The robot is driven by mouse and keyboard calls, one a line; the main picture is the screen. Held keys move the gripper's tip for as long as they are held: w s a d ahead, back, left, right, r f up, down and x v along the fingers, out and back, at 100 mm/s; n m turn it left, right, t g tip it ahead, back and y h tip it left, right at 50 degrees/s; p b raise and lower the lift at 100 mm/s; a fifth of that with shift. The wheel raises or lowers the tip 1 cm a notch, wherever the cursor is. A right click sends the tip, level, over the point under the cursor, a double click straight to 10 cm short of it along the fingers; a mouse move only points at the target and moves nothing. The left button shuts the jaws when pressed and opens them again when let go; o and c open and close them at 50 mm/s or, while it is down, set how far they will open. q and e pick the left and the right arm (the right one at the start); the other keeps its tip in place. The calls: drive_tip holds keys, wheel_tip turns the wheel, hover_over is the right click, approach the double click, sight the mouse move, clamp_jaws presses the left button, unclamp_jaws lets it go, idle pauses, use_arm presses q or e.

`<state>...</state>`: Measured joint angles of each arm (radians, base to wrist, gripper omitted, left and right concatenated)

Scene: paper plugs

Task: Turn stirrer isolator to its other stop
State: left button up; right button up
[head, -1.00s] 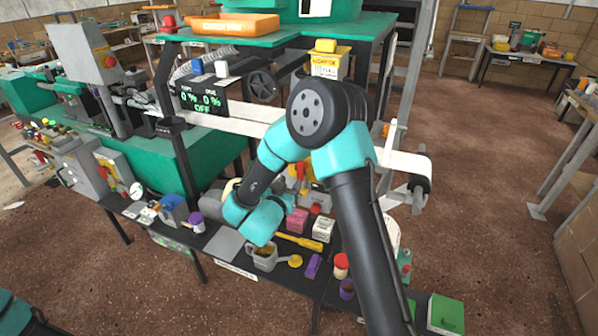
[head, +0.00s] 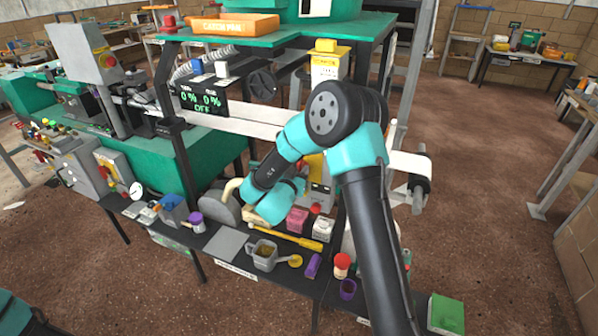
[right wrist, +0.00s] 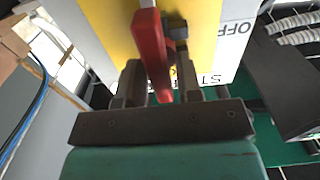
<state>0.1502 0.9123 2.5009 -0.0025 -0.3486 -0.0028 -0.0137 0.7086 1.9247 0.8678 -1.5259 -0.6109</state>
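The stirrer isolator (head: 318,196) is a grey box with a yellow plate, below the bench frame and partly hidden behind my right arm in the head view. In the right wrist view its red handle (right wrist: 150,45) stands out from the yellow plate (right wrist: 108,22), with an OFF label to the right. My right gripper (right wrist: 160,88) is at the handle, with one finger on each side of it. The fingers look apart, with a gap beside the handle on the right. The head view hides these fingertips behind my arm. My left gripper is out of view.
The low shelf holds a grey jug (head: 264,256), a yellow tool (head: 292,236), pink (head: 297,219) and white (head: 323,228) boxes and a red-lidded jar (head: 341,265). A white roll (head: 410,165) sticks out right of the arm.

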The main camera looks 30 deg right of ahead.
drive_tip(key=c, duration=0.5)
drive_tip(key=shift+n, duration=0.4)
drive_tip(key=n, duration=0.6)
drive_tip(key=shift+w+a+f, duration=0.1)
drive_tip(key=shift+w+a, duration=0.05)
drive_tip(key=shift+a, duration=0.05)
drive_tip(key=n, duration=0.5)
drive_tip(key=shift+w+a+f, duration=0.1)
drive_tip(key=shift+w+f, duration=0.05)
drive_tip(key=shift+f, duration=0.05)
drive_tip(key=n, duration=0.6)
drive_tip(key=shift+f, duration=0.2)
drive_tip(key=o, duration=0.8)
